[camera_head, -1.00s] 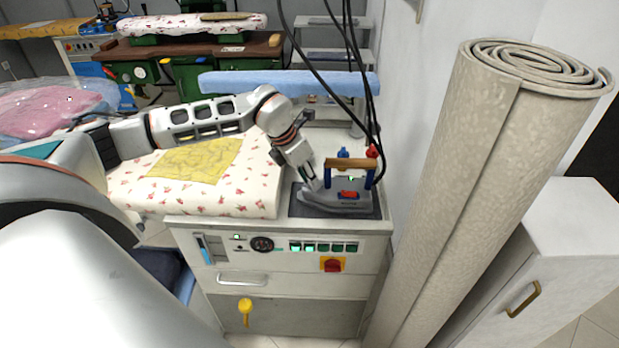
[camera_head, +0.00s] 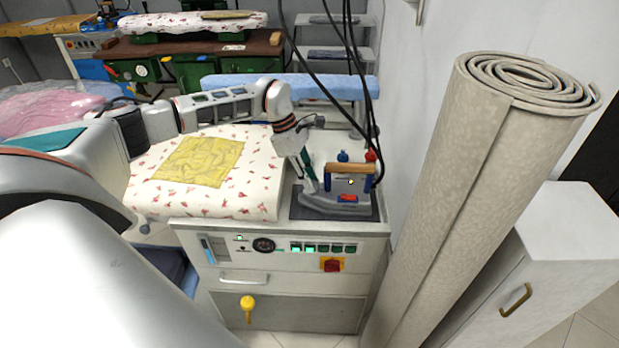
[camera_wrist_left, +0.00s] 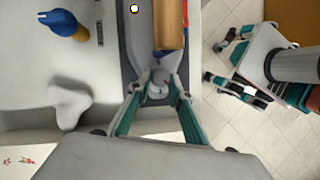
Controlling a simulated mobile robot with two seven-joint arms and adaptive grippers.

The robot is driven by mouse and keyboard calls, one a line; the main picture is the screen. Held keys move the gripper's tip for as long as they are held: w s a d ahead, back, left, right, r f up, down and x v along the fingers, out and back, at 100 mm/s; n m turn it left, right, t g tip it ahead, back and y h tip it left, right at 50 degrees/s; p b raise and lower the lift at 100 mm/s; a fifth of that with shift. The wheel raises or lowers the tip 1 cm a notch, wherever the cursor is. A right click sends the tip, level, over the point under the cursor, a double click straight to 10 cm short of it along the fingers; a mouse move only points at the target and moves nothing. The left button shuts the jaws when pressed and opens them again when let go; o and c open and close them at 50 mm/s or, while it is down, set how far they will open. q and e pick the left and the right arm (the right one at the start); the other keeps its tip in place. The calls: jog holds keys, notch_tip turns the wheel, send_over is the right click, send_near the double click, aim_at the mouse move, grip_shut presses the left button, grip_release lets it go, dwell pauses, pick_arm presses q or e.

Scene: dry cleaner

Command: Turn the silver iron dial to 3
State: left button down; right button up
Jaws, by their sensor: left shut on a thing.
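The silver iron (camera_head: 330,206) lies on a dark pad on the white ironing station, with a wooden handle (camera_head: 350,168) on blue posts and a red part on its side. My left gripper (camera_head: 316,188) reaches down at the iron's left end. In the left wrist view its teal fingers (camera_wrist_left: 158,98) are closed around the round grey dial (camera_wrist_left: 157,89), just beside the end of the wooden handle (camera_wrist_left: 170,28). The dial's numbers cannot be read. In the head view the fingers hide the dial. My right gripper is out of view.
Black cables hang down behind the iron. A blue knob (camera_head: 343,156) and a red knob (camera_head: 371,155) stand behind it. A floral padded board (camera_head: 250,190) with a yellow cloth (camera_head: 200,160) is to the left. A rolled carpet (camera_head: 470,200) stands close on the right.

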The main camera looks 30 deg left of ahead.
pick_arm(q)
jog(key=m+g, duration=0.1)
jog(key=m, duration=0.3)
jog(key=shift+w+m+g, duration=0.3)
jog(key=shift+w+g, duration=0.05)
jog(key=shift+g, duration=0.05)
jog(key=m+g, duration=0.1)
jog(key=m, duration=0.3)
jog(key=shift+w+y, duration=0.15)
jog(key=shift+y, duration=0.25)
jog(key=shift+m, duration=0.3)
jog(key=shift+d+g, duration=0.1)
jog(key=shift+g, duration=0.2)
jog(key=c, duration=1.8)
grip_release()
